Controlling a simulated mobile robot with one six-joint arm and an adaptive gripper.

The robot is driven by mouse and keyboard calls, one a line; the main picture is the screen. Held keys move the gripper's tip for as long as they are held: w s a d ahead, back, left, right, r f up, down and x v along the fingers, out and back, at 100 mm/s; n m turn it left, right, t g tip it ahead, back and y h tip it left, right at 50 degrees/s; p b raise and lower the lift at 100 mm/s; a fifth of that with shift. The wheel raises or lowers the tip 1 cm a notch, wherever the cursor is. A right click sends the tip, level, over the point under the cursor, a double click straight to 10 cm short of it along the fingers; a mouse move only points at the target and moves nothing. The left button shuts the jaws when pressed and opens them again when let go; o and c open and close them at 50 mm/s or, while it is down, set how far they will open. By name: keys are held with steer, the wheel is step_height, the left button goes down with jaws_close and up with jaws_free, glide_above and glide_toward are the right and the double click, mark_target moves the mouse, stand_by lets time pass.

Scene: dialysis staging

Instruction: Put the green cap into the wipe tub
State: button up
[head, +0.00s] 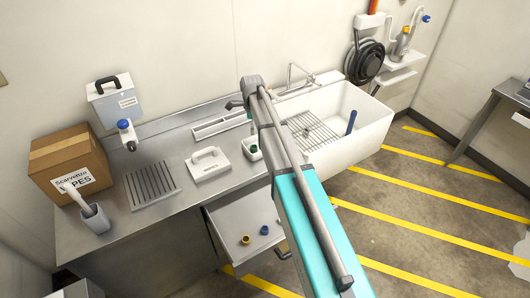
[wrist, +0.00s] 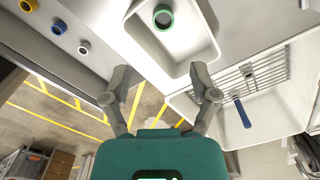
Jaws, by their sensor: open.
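The green cap (wrist: 163,17) is a short ring with a dark centre. It lies inside a small open white tub (wrist: 206,45), which I take to be the wipe tub, at the top of the wrist view. In the head view the tub (head: 258,154) stands on the counter beside the sink, partly behind my arm, with green (head: 253,149) showing inside. My gripper (wrist: 160,72) is open and empty, its fingers apart near the tub's edge and not touching the cap. My arm hides the gripper in the head view.
A white handled lid (head: 209,165) lies left of the tub. An open drawer (head: 232,224) below holds a yellow cap (head: 245,240) and a blue cap (head: 264,230); a pale ring (wrist: 84,47) lies near them. The sink (head: 350,120) with a wire rack is to the right.

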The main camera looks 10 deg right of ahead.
steer(key=s+d+n, duration=0.1)
steer(key=s+n, duration=2)
steer(key=s, duration=0.7)
steer(key=shift+d, duration=0.2)
